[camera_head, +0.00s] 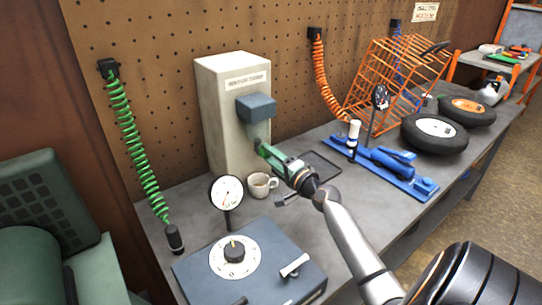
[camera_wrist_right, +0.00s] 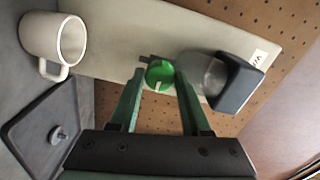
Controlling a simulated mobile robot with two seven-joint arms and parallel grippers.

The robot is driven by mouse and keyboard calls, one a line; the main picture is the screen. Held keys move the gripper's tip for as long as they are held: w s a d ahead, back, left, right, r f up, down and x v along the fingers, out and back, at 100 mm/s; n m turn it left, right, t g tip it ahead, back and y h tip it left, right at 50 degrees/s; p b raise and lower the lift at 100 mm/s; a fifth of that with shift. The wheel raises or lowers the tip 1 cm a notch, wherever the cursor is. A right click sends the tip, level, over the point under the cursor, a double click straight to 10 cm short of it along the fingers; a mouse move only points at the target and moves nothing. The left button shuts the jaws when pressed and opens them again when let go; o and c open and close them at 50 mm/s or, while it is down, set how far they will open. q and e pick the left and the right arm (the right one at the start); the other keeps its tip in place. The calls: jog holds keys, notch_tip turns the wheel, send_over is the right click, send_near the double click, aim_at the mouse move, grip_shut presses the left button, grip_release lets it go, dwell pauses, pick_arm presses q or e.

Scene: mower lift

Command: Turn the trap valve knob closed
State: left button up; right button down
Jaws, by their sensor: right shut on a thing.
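The trap valve knob is a round green knob (camera_wrist_right: 160,74) with a pale mark, on the front of a beige upright housing (camera_head: 232,105). In the head view it is mostly hidden by the fingers. My right gripper (camera_head: 262,148) reaches it from the lower right; in the right wrist view its green fingers (camera_wrist_right: 157,80) are closed on the knob, one on each side. Beside the knob is a clear bowl (camera_wrist_right: 203,72) under a blue-grey block (camera_head: 256,107). My left gripper is not in view.
A white mug (camera_head: 261,185) stands just below the gripper. A pressure gauge (camera_head: 226,192) and a blue-grey dial box (camera_head: 250,262) are nearer. A dark tray (camera_head: 318,168) lies right of the housing. A blue jack (camera_head: 385,168) and wheels lie further right.

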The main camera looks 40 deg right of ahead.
jog(key=shift+c, duration=1.9)
grip_release()
jog(key=s+a+b, duration=0.1)
jog(key=s, duration=1.1)
jog(key=shift+s+a+b, duration=0.15)
jog(key=shift+s+b, duration=0.1)
jog(key=shift+b, duration=0.15)
